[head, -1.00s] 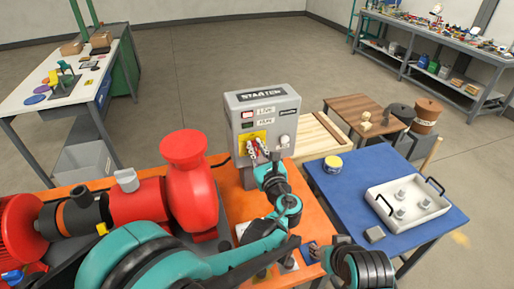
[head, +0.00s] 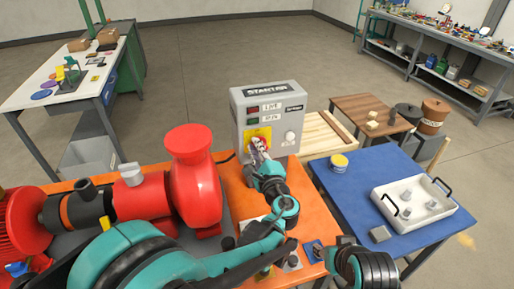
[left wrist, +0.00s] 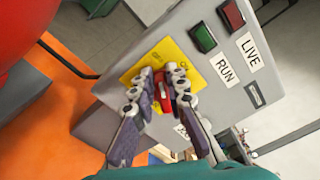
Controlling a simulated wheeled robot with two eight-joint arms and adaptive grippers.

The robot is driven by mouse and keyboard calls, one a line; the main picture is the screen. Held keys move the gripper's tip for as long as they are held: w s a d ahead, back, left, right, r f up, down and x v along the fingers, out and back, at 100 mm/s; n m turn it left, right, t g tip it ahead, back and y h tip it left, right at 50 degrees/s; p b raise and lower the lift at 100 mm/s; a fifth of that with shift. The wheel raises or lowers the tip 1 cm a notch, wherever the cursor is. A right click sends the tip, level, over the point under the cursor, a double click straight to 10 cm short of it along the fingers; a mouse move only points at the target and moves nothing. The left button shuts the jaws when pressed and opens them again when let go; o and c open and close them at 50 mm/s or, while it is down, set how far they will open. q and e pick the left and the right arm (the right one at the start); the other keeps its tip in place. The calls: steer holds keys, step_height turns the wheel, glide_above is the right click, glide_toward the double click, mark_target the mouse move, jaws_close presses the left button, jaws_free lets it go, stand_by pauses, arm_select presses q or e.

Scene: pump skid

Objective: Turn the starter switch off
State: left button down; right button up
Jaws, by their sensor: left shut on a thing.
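The grey starter box (head: 284,135) stands upright on the orange skid top, with a label reading STARTER. My left gripper (head: 257,143) is at its front, over the yellow plate (head: 265,131). In the left wrist view the fingers (left wrist: 165,88) are shut on the red switch handle (left wrist: 167,93), one on each side. The handle lies across the yellow plate (left wrist: 140,68), whose markings are partly hidden by the fingers. The red LIVE lamp (left wrist: 231,16) and green RUN lamp (left wrist: 203,38) both look dark. My right gripper is not visible.
A red pump (head: 193,185) stands left of the box, close to my left arm.

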arm_select(q)
steer(key=n, duration=0.2)
steer(key=f+n, duration=0.1)
steer(key=n, duration=0.2)
steer(key=shift+a+f+n+b, duration=0.1)
steer(key=shift+a+n+b, duration=0.05)
steer(key=shift+n+b, duration=0.2)
stand_by(0.4)
steer(key=c, duration=1.5)
jaws_free()
steer(key=shift+c, duration=0.2)
steer(key=v, duration=1.2)
